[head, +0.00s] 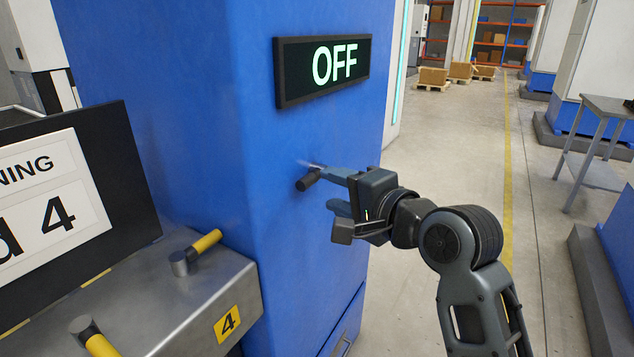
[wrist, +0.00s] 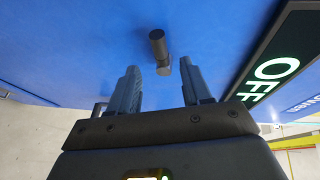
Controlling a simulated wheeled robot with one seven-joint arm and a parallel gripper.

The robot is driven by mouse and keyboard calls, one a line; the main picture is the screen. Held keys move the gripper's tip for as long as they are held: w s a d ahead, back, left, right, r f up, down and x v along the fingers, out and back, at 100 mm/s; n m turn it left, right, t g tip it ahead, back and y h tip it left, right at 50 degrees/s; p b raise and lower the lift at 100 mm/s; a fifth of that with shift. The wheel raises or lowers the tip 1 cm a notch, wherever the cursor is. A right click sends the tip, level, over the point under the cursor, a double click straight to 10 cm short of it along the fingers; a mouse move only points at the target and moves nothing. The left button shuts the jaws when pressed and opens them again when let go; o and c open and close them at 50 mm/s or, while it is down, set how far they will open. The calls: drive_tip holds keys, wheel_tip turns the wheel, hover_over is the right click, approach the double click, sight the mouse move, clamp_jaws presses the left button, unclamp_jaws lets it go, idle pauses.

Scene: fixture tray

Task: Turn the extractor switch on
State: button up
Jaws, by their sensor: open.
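The extractor switch is a short dark knob (head: 308,180) standing out from the blue cabinet face, with a small pale plate behind it. The display (head: 322,68) above it reads OFF. My gripper (head: 335,189) is open and empty, with its fingers pointing at the cabinet close to the knob. In the wrist view the knob (wrist: 159,50) is just beyond the fingertips, between the lines of the two fingers of my gripper (wrist: 158,72). Whether a finger touches the knob cannot be told. The display (wrist: 275,70) also shows at the right there.
The aisle floor (head: 470,170) at right is open, with a grey table (head: 610,108) beyond.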

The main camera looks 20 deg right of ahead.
sight(313, 182)
drive_tip(key=x, duration=0.6)
clamp_jaws()
idle(0.4)
drive_tip(key=shift+f, duration=0.1)
